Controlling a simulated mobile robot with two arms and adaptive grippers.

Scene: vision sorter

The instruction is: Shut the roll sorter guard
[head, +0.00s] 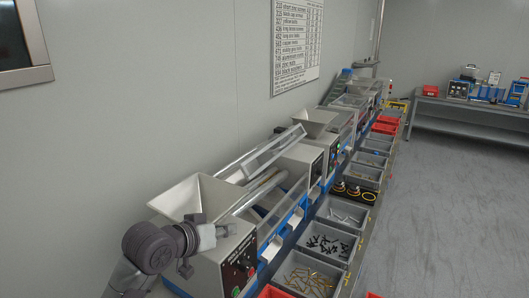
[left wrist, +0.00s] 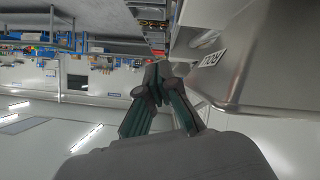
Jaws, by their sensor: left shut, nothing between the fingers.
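The roll sorter (head: 222,268) is the nearest machine on the bench, a grey box with a pale hopper and long rollers (head: 258,192). Its clear, framed guard (head: 274,152) stands raised and tilted above the rollers, apart from them. My left gripper (head: 218,232) is shut and empty, in front of the hopper near the machine's near end, below and short of the guard. In the left wrist view my left gripper (left wrist: 155,78) has its fingertips together beside a smooth grey metal face (left wrist: 240,75) with a small label. My right gripper is not in view.
Grey bins (head: 308,272) with screws and other small parts line the bench's right side, with red bins further back. More sorting machines (head: 345,112) stand behind. A wall is close on the left. The floor (head: 450,220) at right is clear up to a far table (head: 465,108).

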